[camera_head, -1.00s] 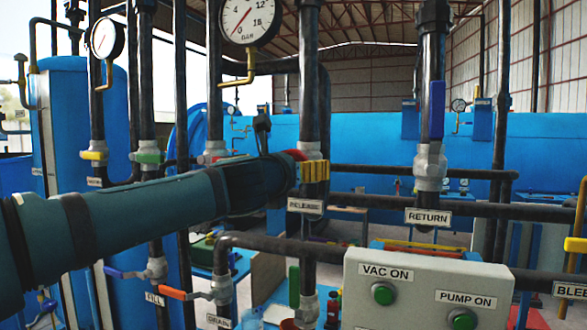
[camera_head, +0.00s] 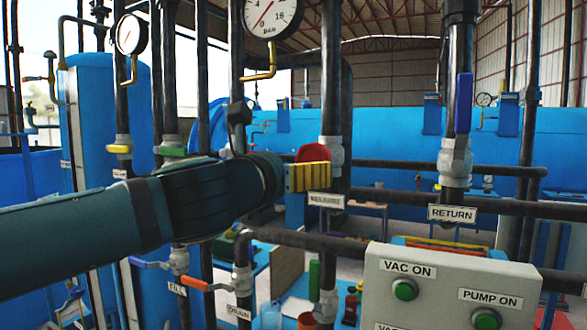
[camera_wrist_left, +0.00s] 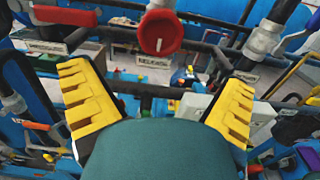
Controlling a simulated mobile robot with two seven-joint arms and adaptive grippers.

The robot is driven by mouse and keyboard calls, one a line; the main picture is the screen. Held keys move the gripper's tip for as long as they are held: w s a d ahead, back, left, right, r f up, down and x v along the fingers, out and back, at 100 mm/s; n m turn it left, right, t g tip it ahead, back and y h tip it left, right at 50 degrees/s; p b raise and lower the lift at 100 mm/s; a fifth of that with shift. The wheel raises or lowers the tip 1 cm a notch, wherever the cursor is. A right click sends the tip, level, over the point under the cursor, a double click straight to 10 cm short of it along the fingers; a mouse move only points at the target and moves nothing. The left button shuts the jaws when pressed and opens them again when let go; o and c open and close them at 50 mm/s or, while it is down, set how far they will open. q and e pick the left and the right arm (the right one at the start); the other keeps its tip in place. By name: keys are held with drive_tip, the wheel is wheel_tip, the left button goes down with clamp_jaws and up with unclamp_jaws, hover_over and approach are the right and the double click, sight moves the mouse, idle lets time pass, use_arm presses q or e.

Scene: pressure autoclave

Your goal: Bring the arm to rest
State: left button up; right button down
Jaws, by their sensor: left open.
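My left gripper (camera_head: 308,177) reaches in from the left in the head view, in front of the pipe with the release label (camera_head: 326,200). Its yellow fingers are seen nearly edge-on there. In the left wrist view the gripper (camera_wrist_left: 160,105) has its two yellow fingers wide apart with nothing between them. A round red valve handle (camera_wrist_left: 160,32) lies beyond the fingers, apart from them in that view. In the head view the red handle (camera_head: 313,152) shows just above the fingers, partly hidden by them. My right gripper is not in view.
A grey control box (camera_head: 425,290) with green buttons stands at the lower right. A blue lever (camera_head: 464,103) is on the return pipe. Pressure gauges (camera_head: 271,15) hang above. Orange (camera_head: 196,284) and blue (camera_head: 150,263) levers sit below my arm. Pipes crowd the space around it.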

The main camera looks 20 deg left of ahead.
use_arm(q)
drive_tip(key=w+f+m+g+y, duration=0.15)
drive_tip(key=w+f+m, duration=0.25)
drive_tip(key=f, duration=0.7)
drive_tip(key=w+f+m+g, duration=0.3)
drive_tip(key=w+f, duration=0.2)
drive_tip(key=f, duration=0.6)
wheel_tip(320, 180, down, 23)
drive_tip(key=s+a+m+g, duration=0.2)
drive_tip(key=m+g, duration=0.2)
drive_tip(key=m, duration=0.4)
drive_tip(key=s+f+m+g, duration=0.2)
drive_tip(key=s+f+m, duration=0.25)
drive_tip(key=f, duration=0.55)
drive_tip(key=s+f+m+g, duration=0.3)
drive_tip(key=s+f, duration=0.3)
drive_tip(key=f, duration=0.4)
drive_tip(key=s+d+f+m+g+h, duration=0.15)
drive_tip(key=s+f+m, duration=0.3)
drive_tip(key=s, duration=0.45)
drive_tip(key=s+d+f+m+g+h, duration=0.1)
drive_tip(key=s+d+f+m+g, duration=0.15)
drive_tip(key=s+f, duration=0.5)
drive_tip(key=w+d+r+m+t, duration=0.1)
drive_tip(key=w+d+r+m, duration=0.1)
drive_tip(key=r, duration=0.4)
drive_tip(key=shift+w+r+m+t+y, duration=0.35)
drive_tip(key=shift+w+r+m, duration=0.1)
drive_tip(key=shift+w, duration=0.75)
